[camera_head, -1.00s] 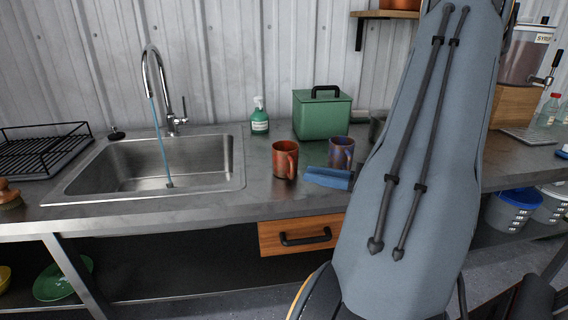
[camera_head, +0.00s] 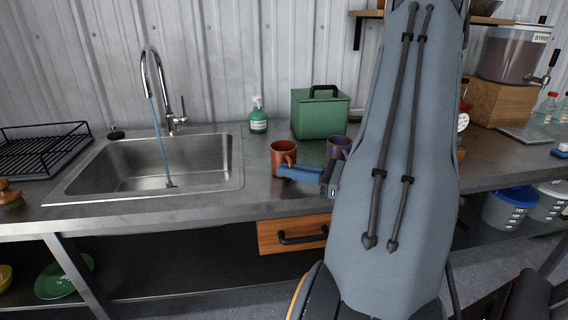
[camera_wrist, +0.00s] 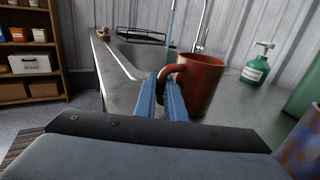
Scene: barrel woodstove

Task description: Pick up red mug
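The red mug (camera_head: 282,153) stands upright on the metal counter right of the sink. In the wrist view the red mug (camera_wrist: 205,85) is just ahead, with its handle toward me. My gripper (camera_head: 281,170) has blue fingers and reaches in from the right, low in front of the mug's handle. In the wrist view my gripper (camera_wrist: 163,76) is open, with a narrow gap between the fingers. The handle is at the fingertips, partly behind the right finger. I cannot tell whether they touch.
A blue-and-rust mug (camera_head: 338,147) stands close to the right, partly hidden by my arm.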

